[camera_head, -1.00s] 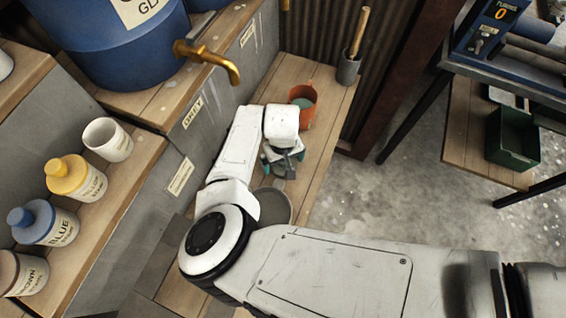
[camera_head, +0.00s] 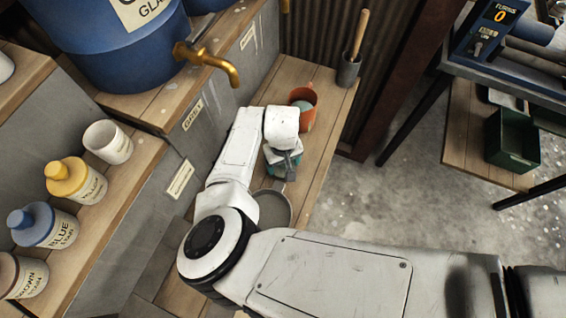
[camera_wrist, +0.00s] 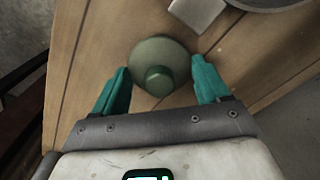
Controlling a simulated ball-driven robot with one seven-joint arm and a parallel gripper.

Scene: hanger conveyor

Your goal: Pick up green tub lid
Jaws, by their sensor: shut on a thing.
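The green tub lid (camera_wrist: 158,50) is a round, dull green disc with a knob in its middle. In the wrist view it sits between the two teal fingers of my gripper (camera_wrist: 161,66), which meet its rim on either side. My gripper is shut on it. In the head view my gripper (camera_head: 283,163) is low over the wooden bench, and my wrist hides the lid there. The frames do not clearly show whether the lid still touches the bench.
An orange pot (camera_head: 312,117) with something pale green inside stands just beyond my gripper on the bench (camera_head: 325,150). A round grey pan (camera_head: 274,210) lies on the near side. A grey holder (camera_head: 348,72) stands at the back by the corrugated wall. Shelves with bottles line the left.

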